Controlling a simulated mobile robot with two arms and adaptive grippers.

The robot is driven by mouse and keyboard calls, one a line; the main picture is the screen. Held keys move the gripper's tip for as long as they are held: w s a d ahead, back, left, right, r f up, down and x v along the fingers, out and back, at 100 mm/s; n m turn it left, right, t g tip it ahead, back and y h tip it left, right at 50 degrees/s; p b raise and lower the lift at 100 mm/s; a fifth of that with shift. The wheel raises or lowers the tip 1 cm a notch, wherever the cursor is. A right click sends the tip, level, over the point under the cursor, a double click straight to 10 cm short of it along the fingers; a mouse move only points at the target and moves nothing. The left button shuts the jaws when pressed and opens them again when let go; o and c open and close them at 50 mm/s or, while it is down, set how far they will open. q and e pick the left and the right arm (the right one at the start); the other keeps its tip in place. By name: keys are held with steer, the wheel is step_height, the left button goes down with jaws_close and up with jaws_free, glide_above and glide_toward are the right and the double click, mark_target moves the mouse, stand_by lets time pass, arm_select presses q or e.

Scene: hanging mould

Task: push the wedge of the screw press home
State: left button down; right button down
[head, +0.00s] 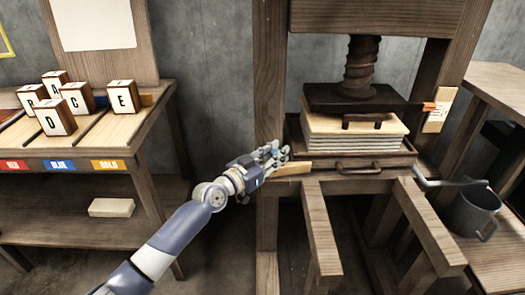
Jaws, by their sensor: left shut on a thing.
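The screw press has thick brown wooden posts (268,85), a wooden screw (362,68) and a dark pressing plate (362,97). The plate rests over a pale layered stack (350,138) on a wooden drawer-like bed with a handle (358,168). The wedge (292,169) is a pale tapered piece of wood at the left side of the press, beside the left post and below the stack. My left gripper (277,160) is shut on the wedge at its left end, and its fingers hide part of it. How deep the wedge sits cannot be told. My right gripper is out of view.
A wooden table (75,152) with lettered blocks (122,97) stands at the left, with a pale block (111,207) on its lower shelf. A metal bucket (474,211) stands on a bench at the right. Beams (322,235) jut forward below the press.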

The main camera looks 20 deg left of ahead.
arm_select(q)
steer(key=shift+d, duration=0.15)
steer(key=c, duration=1.6)
jaws_free()
steer(key=o, duration=0.3)
steer(key=shift+d, duration=0.2)
steer(key=shift+a, duration=0.15)
steer(key=shift+s+a, duration=0.15)
steer(key=v, duration=1.1)
steer(key=shift+s, duration=0.25)
